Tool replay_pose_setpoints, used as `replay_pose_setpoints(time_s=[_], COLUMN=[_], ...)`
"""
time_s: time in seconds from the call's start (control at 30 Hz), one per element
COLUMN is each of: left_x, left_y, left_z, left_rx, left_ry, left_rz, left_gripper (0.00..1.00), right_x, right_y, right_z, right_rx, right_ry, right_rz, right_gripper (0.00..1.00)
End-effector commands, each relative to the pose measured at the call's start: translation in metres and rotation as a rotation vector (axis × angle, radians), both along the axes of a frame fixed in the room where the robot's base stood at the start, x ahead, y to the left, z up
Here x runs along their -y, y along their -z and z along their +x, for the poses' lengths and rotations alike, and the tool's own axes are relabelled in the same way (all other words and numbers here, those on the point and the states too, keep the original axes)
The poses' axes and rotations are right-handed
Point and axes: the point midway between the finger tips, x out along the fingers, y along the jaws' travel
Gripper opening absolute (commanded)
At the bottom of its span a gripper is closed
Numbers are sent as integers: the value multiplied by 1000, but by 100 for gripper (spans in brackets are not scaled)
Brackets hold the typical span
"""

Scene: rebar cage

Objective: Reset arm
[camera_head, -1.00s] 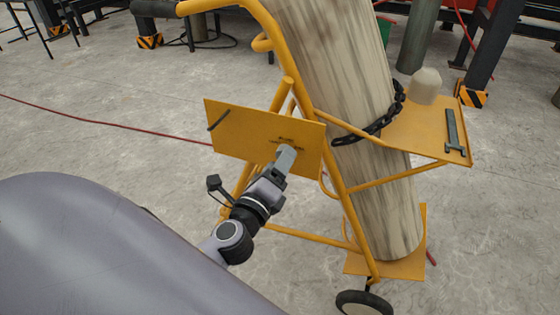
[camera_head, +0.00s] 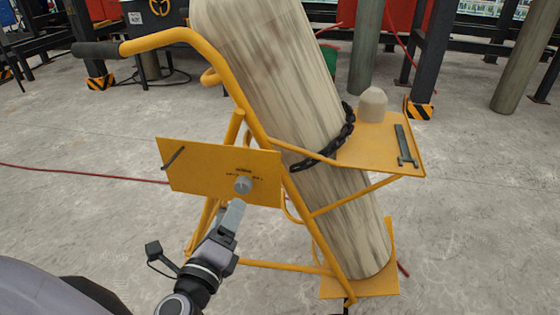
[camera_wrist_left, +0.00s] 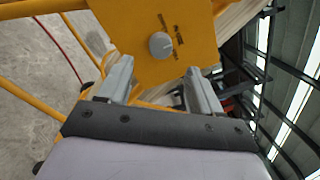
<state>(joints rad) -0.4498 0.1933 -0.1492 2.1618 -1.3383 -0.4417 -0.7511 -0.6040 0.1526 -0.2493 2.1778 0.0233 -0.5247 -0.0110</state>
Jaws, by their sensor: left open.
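My left gripper (camera_head: 232,216) comes in from the lower left in the head view, just in front of and below a yellow panel (camera_head: 200,170). The panel carries a round grey knob (camera_head: 243,185) with small dark lettering. In the left wrist view my left gripper (camera_wrist_left: 160,88) has its two grey fingers spread wide, with nothing between them. The knob (camera_wrist_left: 161,45) shows beyond the fingertips, apart from them, on the yellow panel (camera_wrist_left: 140,20). My right gripper is not in view.
The panel is on a yellow cylinder cart (camera_head: 255,110) holding a tilted, worn pale cylinder (camera_head: 285,80) behind a black chain (camera_head: 325,155). A side shelf (camera_head: 375,145) holds a pale cap (camera_head: 373,104) and a wrench (camera_head: 405,146). Concrete floor (camera_head: 470,230) is clear at right.

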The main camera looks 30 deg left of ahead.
Motion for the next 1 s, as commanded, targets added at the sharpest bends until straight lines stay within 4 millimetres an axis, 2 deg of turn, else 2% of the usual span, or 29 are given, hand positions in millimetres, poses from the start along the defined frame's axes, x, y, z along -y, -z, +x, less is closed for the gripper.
replay_pose_setpoints(time_s=[0.17, 0.27, 0.33, 0.57, 0.7, 1.0], left_x=[0, 3, 7, 34, 59, 124], left_y=[2, 9, 20, 69, 95, 128], left_z=[0, -2, -5, -23, -39, -81], left_rx=[-3, -19, -41, -160, -243, -444], left_ry=[1, 9, 16, 7, -35, -247], left_rz=[-17, -111, -242, -879, -1277, -2109], left_gripper=[64, 64, 64, 64, 64, 64], right_x=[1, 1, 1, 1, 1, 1], right_y=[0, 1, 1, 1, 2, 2], right_z=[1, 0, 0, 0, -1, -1], right_rx=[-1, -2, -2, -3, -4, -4], right_ry=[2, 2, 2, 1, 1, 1], right_rz=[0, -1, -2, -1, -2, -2], right_gripper=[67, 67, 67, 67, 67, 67])
